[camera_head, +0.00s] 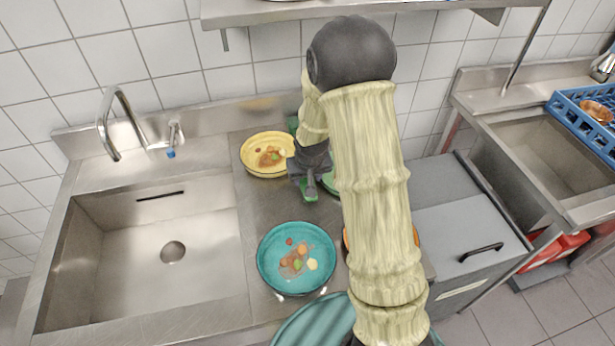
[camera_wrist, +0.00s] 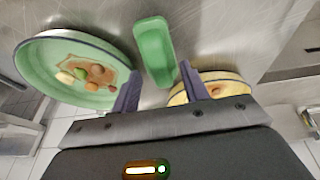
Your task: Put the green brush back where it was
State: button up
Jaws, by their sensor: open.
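The green brush (camera_wrist: 154,50) shows in the wrist view as a green oblong on the steel counter. Its near end lies between the fingers of my gripper (camera_wrist: 158,84), which are apart, with a gap beside it; I cannot tell whether either finger touches it. In the head view my gripper (camera_head: 311,181) points down over the counter, right of the yellow plate. A small green part of the brush (camera_head: 310,190) shows at the fingers there; the rest is hidden by my gripper.
The yellow plate (camera_head: 249,164) and a green plate (camera_wrist: 42,88), both with food, flank my gripper closely. A teal plate (camera_head: 269,275) with food stands nearer the front. The sink (camera_head: 120,250) is at left. A small green thing (camera_head: 293,124) shows behind my arm.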

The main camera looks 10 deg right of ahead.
jog(key=v, duration=1.1)
jog(key=shift+s+r+b, duration=0.2)
jog(key=shift+r+b, duration=0.15)
jog(key=shift+b, duration=0.05)
jog(key=s+g, duration=0.1)
jog(key=s, duration=1.4)
jog(key=shift+s+f, duration=0.2)
jog(key=shift+s, duration=0.2)
jog(key=shift+w+d, duration=0.1)
jog(key=shift+c, duration=0.9)
